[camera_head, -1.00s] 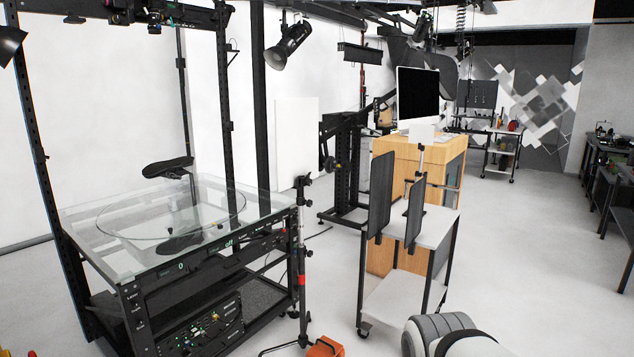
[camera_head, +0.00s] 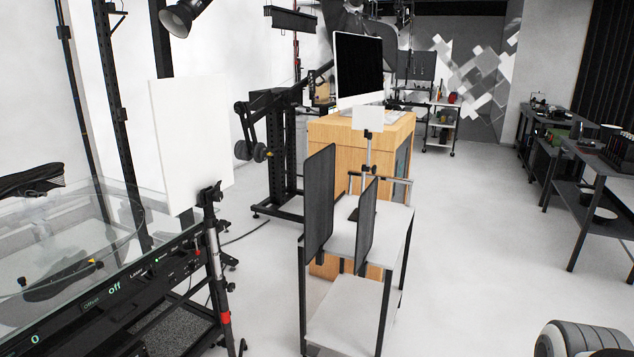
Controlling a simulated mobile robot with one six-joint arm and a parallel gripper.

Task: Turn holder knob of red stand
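The stand with a red band (camera_head: 225,318) on its pole is at the lower left, beside the glass-topped table. A black clamp head (camera_head: 209,195) sits at its top, next to the lower edge of an upright white panel (camera_head: 190,140), which it seems to hold. The holder knob is too small and dark to tell apart from the clamp. The foot of the stand is cut off by the bottom edge. My gripper is not in view; only a rounded grey and white part of my arm shows at the bottom right.
The turntable table (camera_head: 130,277) fills the lower left. A white-topped trolley (camera_head: 395,235) with two dark upright panels stands right of the stand. A wooden desk (camera_head: 335,150) with a monitor (camera_head: 359,68) is behind it. The floor (camera_head: 470,260) right of the trolley is clear.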

